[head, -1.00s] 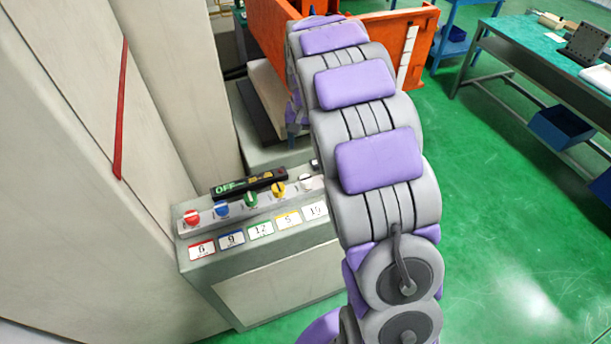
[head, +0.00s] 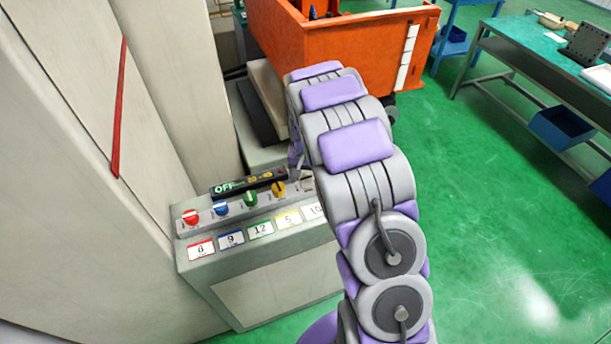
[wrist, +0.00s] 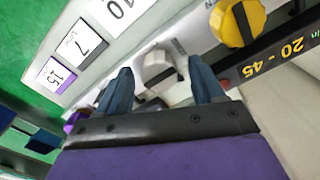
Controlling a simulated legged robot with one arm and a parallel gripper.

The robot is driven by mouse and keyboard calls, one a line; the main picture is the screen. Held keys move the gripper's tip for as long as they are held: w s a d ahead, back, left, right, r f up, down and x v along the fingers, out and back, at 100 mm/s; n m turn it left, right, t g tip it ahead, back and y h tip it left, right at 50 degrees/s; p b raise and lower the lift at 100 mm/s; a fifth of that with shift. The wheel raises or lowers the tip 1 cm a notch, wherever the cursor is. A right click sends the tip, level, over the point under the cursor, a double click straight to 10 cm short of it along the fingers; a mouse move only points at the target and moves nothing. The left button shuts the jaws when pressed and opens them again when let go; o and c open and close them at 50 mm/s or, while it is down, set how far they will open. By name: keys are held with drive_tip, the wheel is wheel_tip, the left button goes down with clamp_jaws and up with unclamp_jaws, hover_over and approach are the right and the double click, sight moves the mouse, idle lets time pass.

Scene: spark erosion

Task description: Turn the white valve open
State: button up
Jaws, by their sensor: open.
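The white valve (wrist: 157,68) sits on the panel between the two blue fingers of my gripper (wrist: 161,64) in the wrist view. The fingers are apart, one on each side of the knob. I cannot tell whether either finger touches it. In the head view my arm hides the gripper and most of the white valve. A label reading 10 (head: 315,210) shows at the arm's edge there.
Red (head: 190,216), blue (head: 221,208), green (head: 250,199) and yellow (head: 278,189) valves line the panel. A purple valve (wrist: 74,121) is at the lower left in the wrist view. A black display (head: 248,182) reads OFF. An orange cart (head: 350,55) stands behind.

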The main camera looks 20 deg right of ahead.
drive_tip(key=c, duration=1.1)
drive_tip(key=shift+o, duration=0.2)
drive_tip(key=shift+n, duration=0.3)
drive_tip(key=n, duration=0.3)
drive_tip(key=shift+n+p, duration=0.3)
drive_tip(key=n, duration=0.4)
drive_tip(key=shift+n+p, duration=0.3)
drive_tip(key=shift+p, duration=0.1)
drive_tip(key=n, duration=0.4)
drive_tip(key=shift+r+p, duration=0.1)
drive_tip(key=shift+p, duration=0.3)
drive_tip(key=n, duration=0.5)
drive_tip(key=shift+d+p, duration=0.1)
drive_tip(key=shift+p, duration=0.3)
drive_tip(key=shift+w, duration=0.1)
